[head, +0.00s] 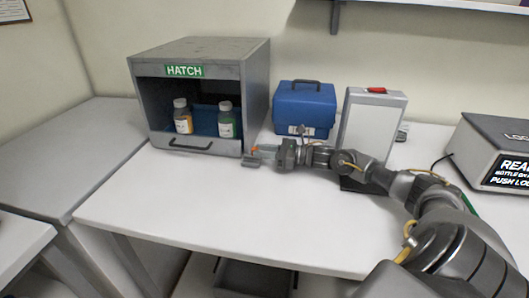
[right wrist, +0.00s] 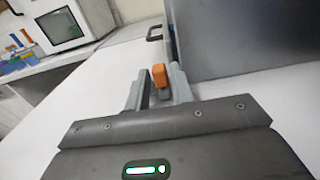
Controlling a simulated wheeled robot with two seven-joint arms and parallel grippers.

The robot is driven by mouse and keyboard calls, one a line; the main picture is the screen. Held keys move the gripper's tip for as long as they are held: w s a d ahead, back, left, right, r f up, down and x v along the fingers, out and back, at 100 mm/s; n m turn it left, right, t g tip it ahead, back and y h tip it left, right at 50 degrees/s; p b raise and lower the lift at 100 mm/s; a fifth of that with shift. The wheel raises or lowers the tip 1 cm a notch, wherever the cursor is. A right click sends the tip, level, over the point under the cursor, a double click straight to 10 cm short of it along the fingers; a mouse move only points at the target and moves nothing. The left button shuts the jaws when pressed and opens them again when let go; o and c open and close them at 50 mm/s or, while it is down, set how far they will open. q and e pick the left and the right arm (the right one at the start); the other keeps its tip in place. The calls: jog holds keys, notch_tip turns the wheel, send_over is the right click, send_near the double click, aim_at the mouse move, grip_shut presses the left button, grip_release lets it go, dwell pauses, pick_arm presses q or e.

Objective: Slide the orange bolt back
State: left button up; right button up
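The orange bolt (right wrist: 159,75) is a small orange knob on the right side of the grey hatch box (head: 204,95), near its lower front edge. It shows in the head view only as a small orange spot (head: 255,149). My right gripper (head: 263,154) reaches it from the right. In the right wrist view my right gripper (right wrist: 158,83) has one finger on each side of the knob. The fingers stand apart, the right one very near the knob; I cannot tell whether they touch it. My left gripper is not in view.
Two capped bottles (head: 183,117) (head: 226,120) stand inside the open-fronted hatch box, above a front handle (head: 190,146). A blue case (head: 304,108) and a white panel (head: 369,126) stand behind my right arm. A grey device (head: 492,152) is at right. The front table is clear.

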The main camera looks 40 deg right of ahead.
jog(key=shift+s, duration=0.1)
jog(key=shift+s+d+f, duration=0.15)
jog(key=shift+s+d, duration=0.1)
jog(key=shift+d, duration=0.05)
jog(key=b+v, duration=0.1)
jog(key=v, duration=0.7)
jog(key=shift+s+d, duration=0.25)
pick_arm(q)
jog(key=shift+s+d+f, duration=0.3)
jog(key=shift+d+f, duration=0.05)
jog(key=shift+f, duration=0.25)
pick_arm(e)
jog(key=shift+s+d, duration=0.45)
jog(key=shift+s, duration=0.05)
